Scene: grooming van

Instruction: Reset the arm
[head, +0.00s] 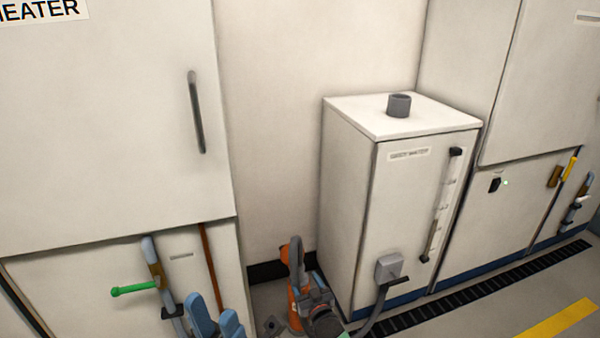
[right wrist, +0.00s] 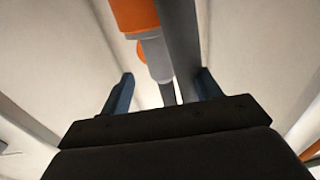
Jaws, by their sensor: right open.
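A grey post and an orange and grey part appear beyond and between these fingers. I cannot tell whether they touch.
A white cabinet (head: 410,225) with a grey cup-like stub (head: 398,105) on top stands right of centre. A green handle (head: 135,289) sticks out at lower left. Orange and grey equipment (head: 297,285) is near the bottom middle. Floor with a yellow stripe (head: 558,321) lies at lower right.

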